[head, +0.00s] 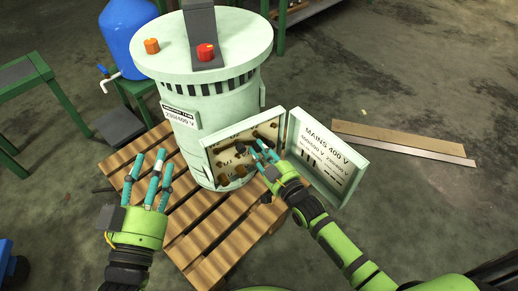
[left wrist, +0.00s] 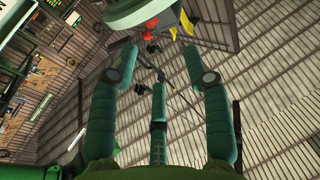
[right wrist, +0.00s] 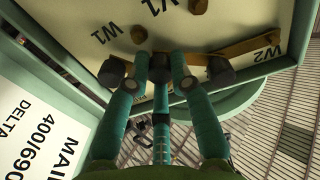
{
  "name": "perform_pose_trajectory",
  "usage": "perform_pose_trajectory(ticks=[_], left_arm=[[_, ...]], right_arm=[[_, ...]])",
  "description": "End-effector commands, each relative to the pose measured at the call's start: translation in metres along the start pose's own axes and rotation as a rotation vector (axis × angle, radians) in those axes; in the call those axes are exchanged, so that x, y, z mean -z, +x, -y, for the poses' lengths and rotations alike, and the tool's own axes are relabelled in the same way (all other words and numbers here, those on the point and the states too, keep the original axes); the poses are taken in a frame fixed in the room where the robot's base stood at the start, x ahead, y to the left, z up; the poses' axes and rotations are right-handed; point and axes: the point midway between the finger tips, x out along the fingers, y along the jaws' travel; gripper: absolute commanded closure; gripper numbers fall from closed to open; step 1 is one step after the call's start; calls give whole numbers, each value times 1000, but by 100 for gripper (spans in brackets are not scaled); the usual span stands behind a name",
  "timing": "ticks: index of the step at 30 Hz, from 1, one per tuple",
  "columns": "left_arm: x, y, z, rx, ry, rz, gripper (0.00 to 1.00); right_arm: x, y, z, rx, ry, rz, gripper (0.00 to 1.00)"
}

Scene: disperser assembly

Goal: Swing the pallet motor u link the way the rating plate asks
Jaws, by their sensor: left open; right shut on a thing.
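The pale green motor (head: 215,105) stands upright on a wooden pallet (head: 205,245). Its rating plate (head: 180,116) seems to read 230/400 V. The terminal box (head: 222,150) on its side is open, with brass links and dark nuts inside. My right gripper (head: 262,152) reaches into the box. In the right wrist view its fingers (right wrist: 160,78) are closed at a brass link bar (right wrist: 245,48) near the W2 mark; the fingers hide part of the bar, and I cannot tell which link it is. My left gripper (head: 152,172) is open and empty, left of the motor.
The box lid (head: 325,155) is swung out to the right and reads MAINS 400 V; the right wrist view shows 400/690 DELTA on it. A blue barrel (head: 125,35) stands behind left. Green-legged benches (head: 38,75) are at left. Boards (head: 400,140) lie on the floor at right.

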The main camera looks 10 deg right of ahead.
Motion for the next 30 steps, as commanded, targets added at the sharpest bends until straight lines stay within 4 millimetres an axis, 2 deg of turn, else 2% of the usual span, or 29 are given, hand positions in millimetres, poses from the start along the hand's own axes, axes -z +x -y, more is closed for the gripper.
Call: perform_pose_trajectory(ticks=[5, 8, 12, 18, 24, 30], left_arm=[[-64, -15, 16, 36, -12, 356, 51], [-97, -34, 23, 53, -22, 552, 51], [-136, -73, 30, 72, -41, 821, 51], [-169, -139, 35, 92, -75, 1171, 51], [-179, -198, 35, 102, -109, 1449, 51], [-198, -193, 34, 97, -108, 1446, 51]], right_arm=[[9, 0, -4, 0, -102, 0, 100], [12, 0, -5, 0, -158, 0, 100], [16, 0, -7, 0, -239, -1, 100], [22, 0, -9, 0, -349, -2, 100], [27, 1, -10, 0, -443, -1, 100], [30, 1, -11, -1, -509, -2, 100]])
